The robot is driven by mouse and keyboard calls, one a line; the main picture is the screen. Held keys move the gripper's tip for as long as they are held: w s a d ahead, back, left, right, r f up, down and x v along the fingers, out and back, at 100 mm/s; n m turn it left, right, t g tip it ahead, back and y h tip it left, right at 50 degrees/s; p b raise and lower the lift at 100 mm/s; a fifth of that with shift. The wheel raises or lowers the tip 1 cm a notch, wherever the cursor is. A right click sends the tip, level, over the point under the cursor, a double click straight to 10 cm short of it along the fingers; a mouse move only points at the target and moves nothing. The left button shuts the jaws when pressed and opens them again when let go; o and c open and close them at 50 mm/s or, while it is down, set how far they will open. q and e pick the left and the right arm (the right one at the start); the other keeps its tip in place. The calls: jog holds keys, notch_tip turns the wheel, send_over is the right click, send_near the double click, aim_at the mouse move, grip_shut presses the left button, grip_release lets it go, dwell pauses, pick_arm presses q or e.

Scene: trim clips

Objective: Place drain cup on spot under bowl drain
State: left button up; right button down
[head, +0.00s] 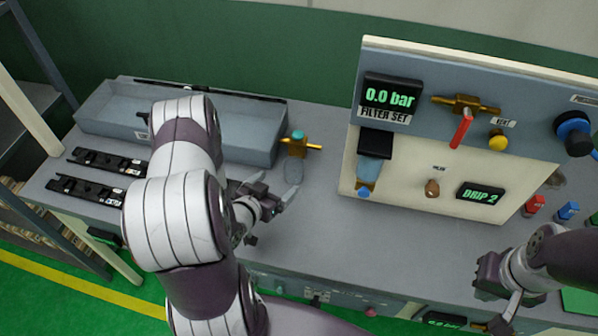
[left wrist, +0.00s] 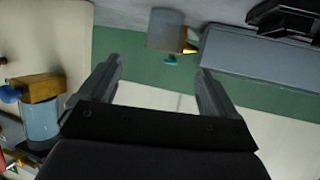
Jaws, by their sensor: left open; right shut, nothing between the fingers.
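A grey, see-through cup-like cylinder (head: 292,168) stands near the right end of the grey tray, with a brass fitting and teal knob at its far side. It shows in the left wrist view (left wrist: 165,30), beyond my fingers. I cannot tell if cup and fitting are joined. The blue filter bowl (head: 370,171) hangs on the panel, with a blue drain knob (head: 364,192) below; the bowl also shows in the left wrist view (left wrist: 41,120). My left gripper (head: 275,212) is open and empty, just in front of the cup. My right gripper (head: 503,308) is shut, empty, at lower right.
The cream panel (head: 460,148) carries a red lever, yellow knob and displays. A long grey tray (head: 240,150) lies at the back left. Two black clip holders (head: 85,188) lie at the left. Bench space (head: 400,235) in front of the panel is clear.

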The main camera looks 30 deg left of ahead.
aim_at(290, 170)
pick_arm(q)
jog(key=x, duration=0.3)
jog(key=p+x, duration=0.1)
jog(key=x, duration=0.5)
jog(key=shift+w+a+p, duration=0.25)
jog(key=shift+w+p, duration=0.05)
jog(key=shift+w, duration=0.05)
jog(key=shift+w+f, duration=0.15)
jog(key=shift+d, duration=0.1)
jog(key=shift+c, duration=1.3)
jog(key=c, duration=1)
